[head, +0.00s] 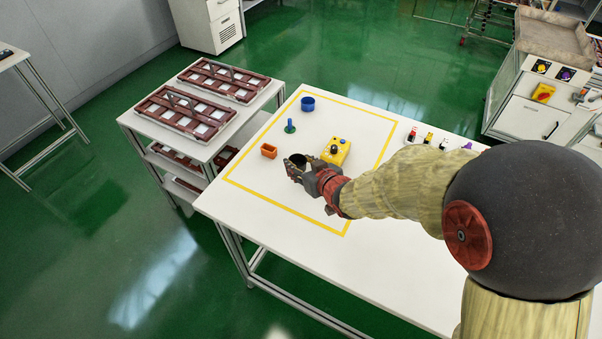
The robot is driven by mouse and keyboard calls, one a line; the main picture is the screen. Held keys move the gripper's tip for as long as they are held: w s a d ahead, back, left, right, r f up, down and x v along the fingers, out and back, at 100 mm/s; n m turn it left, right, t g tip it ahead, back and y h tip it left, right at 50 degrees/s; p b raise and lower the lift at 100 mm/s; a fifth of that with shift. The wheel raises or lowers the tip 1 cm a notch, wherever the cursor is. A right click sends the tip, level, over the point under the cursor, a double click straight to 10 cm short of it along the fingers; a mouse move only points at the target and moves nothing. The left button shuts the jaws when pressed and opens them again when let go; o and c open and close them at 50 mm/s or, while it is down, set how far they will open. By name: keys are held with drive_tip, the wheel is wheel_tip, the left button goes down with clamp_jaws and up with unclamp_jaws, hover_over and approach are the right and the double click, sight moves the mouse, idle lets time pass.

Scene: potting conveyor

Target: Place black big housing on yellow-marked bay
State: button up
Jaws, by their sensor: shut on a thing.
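The yellow-marked bay (262,184) is a yellow tape rectangle on the white table top. My gripper (301,170) is inside the outline as seen in the head view, near the bay's middle. It is shut on the black big housing (298,159), a dark round part with an open top. My fingers and wrist partly hide the housing. I cannot tell whether the housing touches the table or hangs just above it.
A cart with red-brown trays (187,112) adjoins on the left.

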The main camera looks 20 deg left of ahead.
sight(297, 164)
drive_tip(key=shift+w+a+f, duration=0.15)
drive_tip(key=shift+w+f, duration=0.4)
drive_tip(key=shift+f, duration=0.15)
drive_tip(key=shift+f+b, duration=1.05)
drive_tip(key=shift+f, duration=0.45)
drive_tip(key=shift+f, duration=0.1)
drive_tip(key=o, duration=0.9)
drive_tip(key=shift+o, duration=0.3)
